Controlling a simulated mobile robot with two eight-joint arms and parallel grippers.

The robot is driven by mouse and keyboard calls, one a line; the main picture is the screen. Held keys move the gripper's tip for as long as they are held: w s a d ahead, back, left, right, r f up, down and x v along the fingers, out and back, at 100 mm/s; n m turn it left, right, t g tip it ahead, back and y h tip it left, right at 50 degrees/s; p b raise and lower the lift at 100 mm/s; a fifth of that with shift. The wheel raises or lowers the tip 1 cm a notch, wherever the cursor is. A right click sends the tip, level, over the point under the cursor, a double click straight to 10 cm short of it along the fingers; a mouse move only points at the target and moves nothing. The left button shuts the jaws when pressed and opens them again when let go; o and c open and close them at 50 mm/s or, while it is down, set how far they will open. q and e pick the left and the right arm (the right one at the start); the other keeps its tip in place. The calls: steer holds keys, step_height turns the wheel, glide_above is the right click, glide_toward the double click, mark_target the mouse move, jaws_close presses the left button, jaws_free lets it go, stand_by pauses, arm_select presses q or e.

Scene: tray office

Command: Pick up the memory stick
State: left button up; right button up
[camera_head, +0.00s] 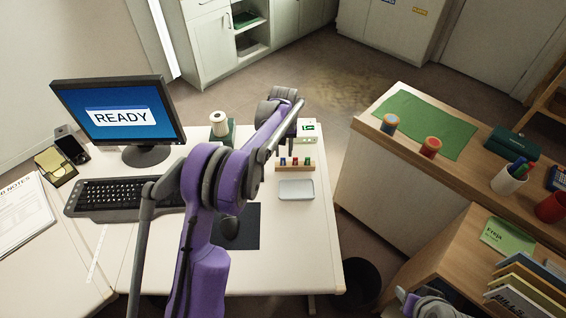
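Several small upright pieces, coloured red, blue and green, stand in a wooden holder (309,167) near the far right of the white desk. They may be memory sticks, but they are too small to tell which is the one named. My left gripper (291,143) hangs from the purple arm just above and behind the holder. Its fingers are small, dark and partly hidden by the arm, so I cannot see whether they are open or hold anything. Part of my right gripper (428,304) shows at the bottom edge; its fingertips are unclear.
A pale shallow tray (296,190) lies in front of the holder, with a white box (308,131) behind. The monitor (117,113) and keyboard (125,194) stand left. A wooden counter (405,151) is at right, across a floor gap with a black bin (361,278).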

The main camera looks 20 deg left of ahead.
mark_target(283, 159)
arm_select(q)
steer(key=f, duration=0.5)
steer(key=shift+w+a+f, duration=0.2)
steer(key=shift+f, duration=0.2)
jaws_close()
